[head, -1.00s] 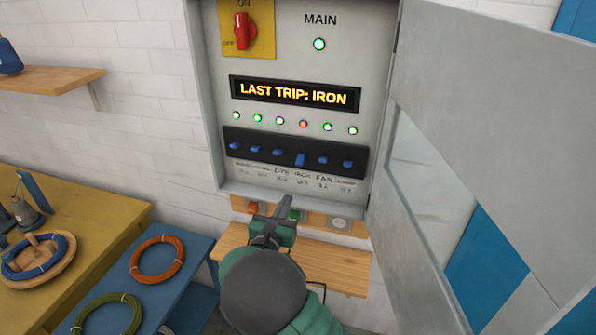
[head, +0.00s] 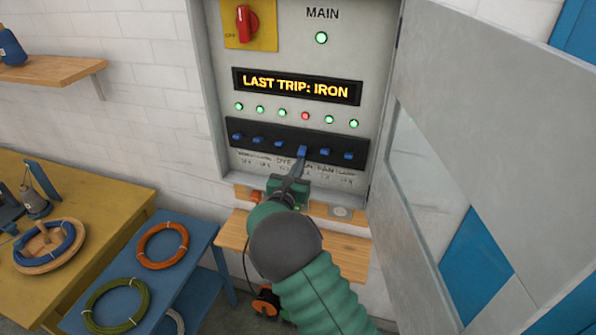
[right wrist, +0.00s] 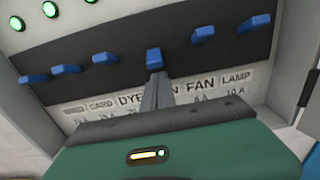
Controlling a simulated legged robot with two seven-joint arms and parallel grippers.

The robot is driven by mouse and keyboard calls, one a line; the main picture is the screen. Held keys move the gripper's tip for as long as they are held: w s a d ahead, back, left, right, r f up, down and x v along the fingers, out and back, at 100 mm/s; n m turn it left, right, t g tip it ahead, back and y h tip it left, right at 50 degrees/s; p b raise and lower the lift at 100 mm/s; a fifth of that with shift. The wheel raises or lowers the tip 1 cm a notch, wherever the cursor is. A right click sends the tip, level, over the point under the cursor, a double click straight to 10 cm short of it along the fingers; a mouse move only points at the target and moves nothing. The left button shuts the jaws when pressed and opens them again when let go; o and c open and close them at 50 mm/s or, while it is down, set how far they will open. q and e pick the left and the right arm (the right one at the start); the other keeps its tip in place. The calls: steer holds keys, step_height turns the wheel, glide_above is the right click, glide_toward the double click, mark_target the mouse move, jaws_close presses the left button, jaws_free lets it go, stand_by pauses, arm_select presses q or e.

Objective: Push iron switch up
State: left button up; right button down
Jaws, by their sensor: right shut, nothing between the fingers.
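The iron switch (head: 302,151) is a blue lever, fourth from the left in the black switch strip. It sits a little lower than the levers beside it, and the light above it (head: 305,116) is red. My right gripper (head: 299,166) is shut and empty, its tips right under this lever. The right wrist view also shows the iron switch (right wrist: 154,60) just above the closed fingers (right wrist: 157,80); whether they touch it I cannot tell. The fingers cover part of its label. My left gripper is not in view.
The fan switch (head: 325,152) and dye switch (head: 279,143) are close on either side. The open cabinet door (head: 480,100) stands at the right. A wooden shelf (head: 345,248) lies below the cabinet. A blue stand (head: 190,240) with coiled cables is at the left.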

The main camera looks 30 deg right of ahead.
steer(key=shift+s+a+r, duration=0.2)
steer(key=shift+r, duration=0.15)
steer(key=shift+w+f, duration=0.1)
steer(key=shift+w, duration=0.05)
steer(key=shift+r+y+p, duration=0.3)
steer(key=shift+y+p, duration=0.1)
steer(key=shift+p, duration=0.35)
steer(key=shift+g, duration=0.3)
